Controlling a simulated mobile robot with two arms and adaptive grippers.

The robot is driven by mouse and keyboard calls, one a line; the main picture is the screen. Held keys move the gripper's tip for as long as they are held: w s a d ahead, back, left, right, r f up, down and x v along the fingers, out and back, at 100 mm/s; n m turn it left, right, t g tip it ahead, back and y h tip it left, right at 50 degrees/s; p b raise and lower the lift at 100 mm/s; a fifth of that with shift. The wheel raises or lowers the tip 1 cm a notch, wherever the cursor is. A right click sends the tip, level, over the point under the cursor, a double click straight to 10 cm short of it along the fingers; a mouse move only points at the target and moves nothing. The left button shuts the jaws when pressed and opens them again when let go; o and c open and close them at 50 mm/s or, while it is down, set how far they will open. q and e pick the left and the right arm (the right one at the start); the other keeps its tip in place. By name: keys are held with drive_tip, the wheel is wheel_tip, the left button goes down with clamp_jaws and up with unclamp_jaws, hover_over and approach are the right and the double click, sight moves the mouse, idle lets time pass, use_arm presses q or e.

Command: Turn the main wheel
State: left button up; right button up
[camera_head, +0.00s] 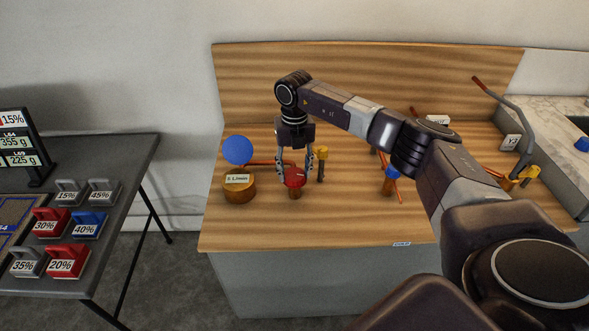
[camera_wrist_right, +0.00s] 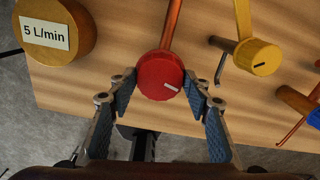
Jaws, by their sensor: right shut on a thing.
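The main wheel appears to be the red round knob (camera_head: 294,178) with a white mark, standing on a copper-coloured pipe on the wooden counter. It shows in the middle of the right wrist view (camera_wrist_right: 160,76). My right gripper (camera_head: 294,172) reaches down over it from above, one finger on each side. In the right wrist view my right gripper's fingertips (camera_wrist_right: 160,85) press on the knob's left and right sides, shut on it. The white mark points to the lower right in that view. My left gripper is not in view.
A yellow knob (camera_head: 321,153) is close on the right, a blue knob (camera_head: 391,173) farther right. A dark table (camera_head: 125,160) holds several labelled blocks at left.

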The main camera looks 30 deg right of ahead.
sight(295, 174)
drive_tip(key=m+p, duration=0.1)
drive_tip(key=m, duration=0.3)
drive_tip(key=shift+d+m, duration=0.1)
drive_tip(key=shift+m, duration=0.2)
idle(0.3)
drive_tip(key=o, duration=1.2)
drive_tip(key=shift+c, duration=0.2)
wheel_tip(295, 174, up, 12)
